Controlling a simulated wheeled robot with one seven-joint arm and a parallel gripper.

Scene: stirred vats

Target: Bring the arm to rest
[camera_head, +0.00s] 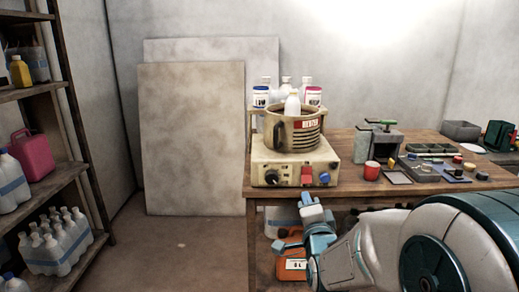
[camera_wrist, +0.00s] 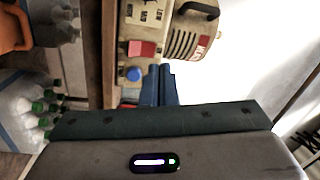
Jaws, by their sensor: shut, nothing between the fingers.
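My arm reaches in from the lower right in the head view, bent in front of the wooden bench (camera_head: 253,235). My gripper (camera_head: 307,200) is at its end, raised near the bench's front edge, just below the stirrer base. In the wrist view the blue fingers of my gripper (camera_wrist: 160,70) are together with nothing between them. They point toward the cream stirrer base (camera_wrist: 155,22), which also shows in the head view (camera_head: 265,160). I cannot tell the exact gap between fingers and bench.
A beige vat (camera_head: 292,133) with bottles behind it stands on the stirrer base. A red cup (camera_head: 371,171) and small parts lie to its right. An orange container (camera_head: 290,258) and bottles are under the bench. Shelves (camera_head: 55,180) stand at left; floor between is clear.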

